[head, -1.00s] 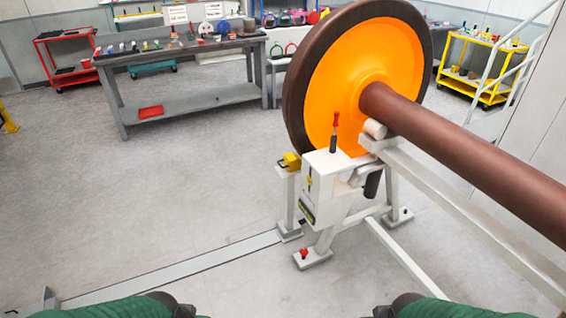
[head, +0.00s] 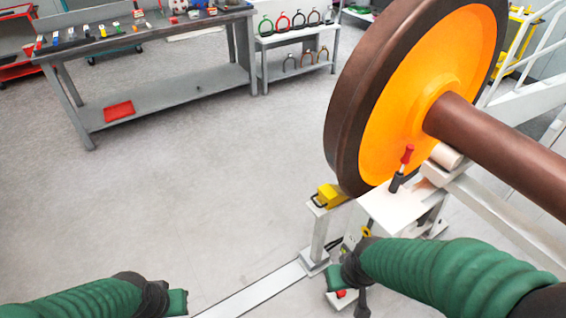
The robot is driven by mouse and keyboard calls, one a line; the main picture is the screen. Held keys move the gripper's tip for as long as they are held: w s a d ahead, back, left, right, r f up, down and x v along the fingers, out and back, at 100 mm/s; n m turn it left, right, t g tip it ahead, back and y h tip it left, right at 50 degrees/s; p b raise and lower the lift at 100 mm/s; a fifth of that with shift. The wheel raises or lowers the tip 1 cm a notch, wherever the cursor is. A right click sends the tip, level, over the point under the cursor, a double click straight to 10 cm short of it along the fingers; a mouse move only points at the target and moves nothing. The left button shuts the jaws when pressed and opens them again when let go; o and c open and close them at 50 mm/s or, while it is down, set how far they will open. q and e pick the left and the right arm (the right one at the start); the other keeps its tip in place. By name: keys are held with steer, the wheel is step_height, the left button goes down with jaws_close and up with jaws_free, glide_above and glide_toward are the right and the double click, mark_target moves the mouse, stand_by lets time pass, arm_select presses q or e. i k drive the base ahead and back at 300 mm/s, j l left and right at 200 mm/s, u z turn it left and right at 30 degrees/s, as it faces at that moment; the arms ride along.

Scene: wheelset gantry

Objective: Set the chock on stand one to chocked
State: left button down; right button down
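The yellow chock (head: 331,196) with a dark handle sits on top of a white post of the stand (head: 319,236), at the lower edge of the large wheel (head: 425,90). It appears to touch or nearly touch the rim; I cannot tell which. A red-handled lever (head: 405,160) stands tilted on the white box (head: 385,210) beside it. My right gripper (head: 348,281) is in front of and below the chock, over the stand's lower part, apart from the chock. My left gripper (head: 176,302) is low at the left, over the floor. Their fingers are not clear.
A brown axle (head: 500,150) runs from the wheel to the right. A floor rail (head: 255,290) leads to the stand's foot. A grey workbench (head: 160,38) with small items and a red tray (head: 118,111) stands at the back left. The floor between is clear.

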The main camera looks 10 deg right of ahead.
mark_target(329, 196)
steer(key=i+j, duration=0.25)
steer(key=i, duration=0.2)
steer(key=i+j, duration=0.25)
steer(key=i, duration=0.2)
steer(key=u, duration=0.05)
